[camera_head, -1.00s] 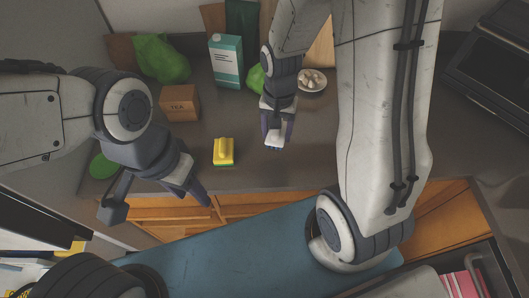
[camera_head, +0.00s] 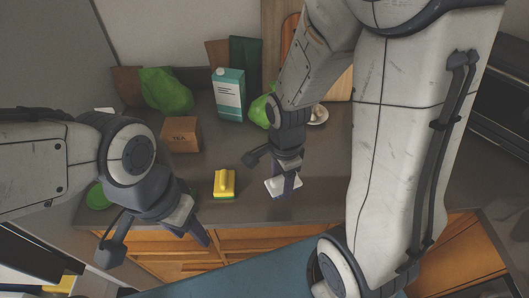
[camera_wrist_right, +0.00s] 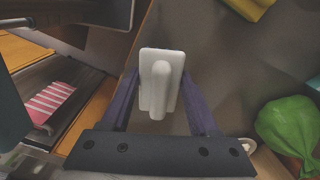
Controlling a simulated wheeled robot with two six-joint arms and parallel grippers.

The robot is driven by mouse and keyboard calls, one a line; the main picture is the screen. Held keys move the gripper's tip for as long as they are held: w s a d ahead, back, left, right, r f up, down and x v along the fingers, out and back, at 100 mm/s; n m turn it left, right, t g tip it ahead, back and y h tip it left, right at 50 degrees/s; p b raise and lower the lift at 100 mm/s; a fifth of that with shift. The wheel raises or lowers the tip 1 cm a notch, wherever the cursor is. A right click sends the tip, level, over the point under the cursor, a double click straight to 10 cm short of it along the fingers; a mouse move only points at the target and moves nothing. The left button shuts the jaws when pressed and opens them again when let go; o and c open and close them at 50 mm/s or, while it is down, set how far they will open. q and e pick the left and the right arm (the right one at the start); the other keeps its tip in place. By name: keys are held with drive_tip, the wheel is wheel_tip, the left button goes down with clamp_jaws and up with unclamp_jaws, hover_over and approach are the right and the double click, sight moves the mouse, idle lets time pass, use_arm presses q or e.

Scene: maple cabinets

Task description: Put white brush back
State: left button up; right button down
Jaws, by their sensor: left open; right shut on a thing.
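The white brush (camera_head: 271,184) is a flat white block with a raised rounded handle. My right gripper (camera_head: 287,188) is shut on it near the front part of the counter; whether the brush touches the counter is unclear. In the right wrist view the brush (camera_wrist_right: 161,80) lies between the two fingers, its handle side facing the camera. A yellow brush (camera_head: 224,183) with a green underside stands on the counter to the left of it. My left gripper (camera_head: 195,231) is open and empty in front of the counter edge at left.
A tea box (camera_head: 181,135), teal carton (camera_head: 229,95), green bag (camera_head: 166,90) and small bowl (camera_head: 319,114) stand along the back of the counter (camera_head: 330,170). Wooden cabinet fronts (camera_head: 262,240) lie below. An open drawer with a pink striped cloth (camera_wrist_right: 48,103) shows in the right wrist view.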

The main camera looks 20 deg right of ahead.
drive_tip(key=w+f, duration=0.1)
drive_tip(key=w, duration=0.1)
drive_tip(key=w+f, duration=0.3)
drive_tip(key=w, duration=0.2)
drive_tip(key=shift+w+f+p, duration=0.1)
drive_tip(key=shift+f+p, duration=0.15)
drive_tip(key=shift+p, duration=0.15)
wheel_tip(320, 180, down, 4)
drive_tip(key=shift+r+p, duration=0.2)
drive_tip(key=shift+p, duration=0.25)
use_arm(q)
wheel_tip(320, 180, up, 3)
use_arm(e)
drive_tip(key=shift+w+f, duration=0.1)
drive_tip(key=shift+f, duration=0.1)
drive_tip(key=shift+f, duration=0.2)
drive_tip(key=shift+c, duration=0.7)
unclamp_jaws()
use_arm(q)
drive_tip(key=shift+f, duration=0.15)
